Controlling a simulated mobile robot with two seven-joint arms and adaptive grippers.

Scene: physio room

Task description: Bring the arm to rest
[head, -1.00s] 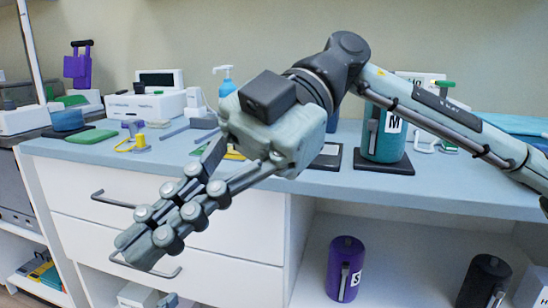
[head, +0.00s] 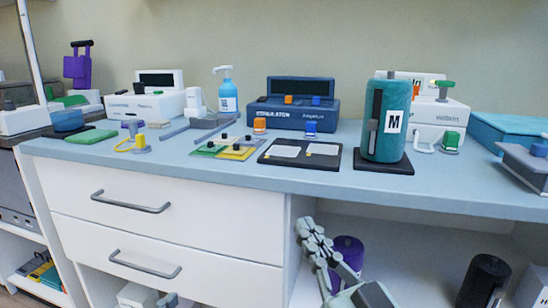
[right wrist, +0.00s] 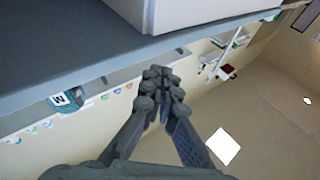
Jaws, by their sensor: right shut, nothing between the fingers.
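My right gripper (head: 304,224) shows low in the head view, in front of the cabinet and below the counter's front edge. Its fingers point up and are shut with nothing between them. In the right wrist view the same gripper (right wrist: 159,72) has its fingertips together in the middle of the picture. Most of my right arm is outside the head view. My left gripper is in neither view.
The counter (head: 440,185) carries a teal cylinder marked M (head: 386,120), a blue stimulator box (head: 295,108), a black plate (head: 299,154) and a pump bottle (head: 227,95). A purple cylinder (head: 348,252) and a black one (head: 484,280) stand on the shelf below.

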